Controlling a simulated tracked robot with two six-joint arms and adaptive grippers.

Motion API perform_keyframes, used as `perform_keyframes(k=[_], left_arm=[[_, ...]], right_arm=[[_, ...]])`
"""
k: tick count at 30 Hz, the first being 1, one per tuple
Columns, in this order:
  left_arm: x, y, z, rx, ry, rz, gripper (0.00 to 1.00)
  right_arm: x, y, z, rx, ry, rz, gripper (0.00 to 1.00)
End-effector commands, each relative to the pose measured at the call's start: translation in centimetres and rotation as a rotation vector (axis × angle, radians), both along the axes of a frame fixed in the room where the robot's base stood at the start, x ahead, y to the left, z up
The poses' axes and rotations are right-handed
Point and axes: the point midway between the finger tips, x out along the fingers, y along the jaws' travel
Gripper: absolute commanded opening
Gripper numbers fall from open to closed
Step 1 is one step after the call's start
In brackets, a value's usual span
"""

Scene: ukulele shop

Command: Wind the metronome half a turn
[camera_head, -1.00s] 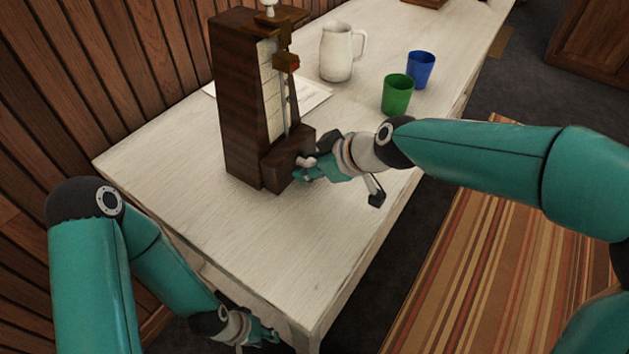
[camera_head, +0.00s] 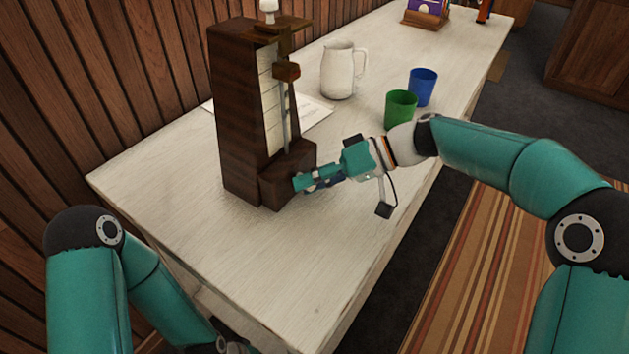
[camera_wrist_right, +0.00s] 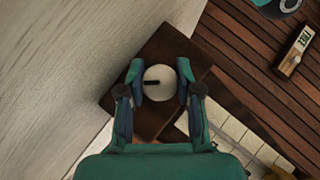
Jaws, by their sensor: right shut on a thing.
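The metronome (camera_head: 238,112) is a tall dark wooden case standing upright on the pale table, with a light scale and a pendulum rod on its front side. Its winding key, a pale round knob with a dark slot (camera_wrist_right: 158,82), shows in the right wrist view. My right gripper (camera_head: 300,184) is at the low side of the case and is shut on the knob. In the right wrist view its two fingers (camera_wrist_right: 158,84) press the knob from both sides. In the head view the fingers hide the knob. My left gripper (camera_head: 232,346) is low at the bottom edge, mostly cut off.
The white table (camera_head: 200,231) is clear in front of the metronome. A white pitcher (camera_head: 338,72), a green cup (camera_head: 400,109) and a blue cup (camera_head: 423,87) stand behind my right arm. Paper (camera_head: 312,116) lies behind the metronome. A wood-panelled wall (camera_head: 90,90) is on the left.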

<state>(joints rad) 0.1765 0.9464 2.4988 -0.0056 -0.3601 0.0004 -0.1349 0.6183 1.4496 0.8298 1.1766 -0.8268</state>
Motion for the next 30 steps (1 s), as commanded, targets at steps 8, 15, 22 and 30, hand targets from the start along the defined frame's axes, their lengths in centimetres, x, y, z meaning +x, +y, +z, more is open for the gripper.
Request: perform_keyframes(k=[8,15,22,30], left_arm=[[-0.01,0.00,0.23,0.000,0.000,0.000,0.37],[-0.01,0.00,0.27,0.000,0.000,0.000,0.37],[-0.01,-0.01,0.25,0.000,0.000,0.000,0.37],[-0.01,0.00,0.24,0.000,0.000,0.000,0.37]], right_arm=[[-0.27,0.05,-0.67,0.140,0.232,0.009,0.00],[-0.28,0.05,-0.67,0.251,0.399,0.008,0.00],[-0.29,0.05,-0.57,0.280,0.442,0.009,0.00],[-0.25,0.04,-0.59,0.280,0.440,0.007,0.00]])
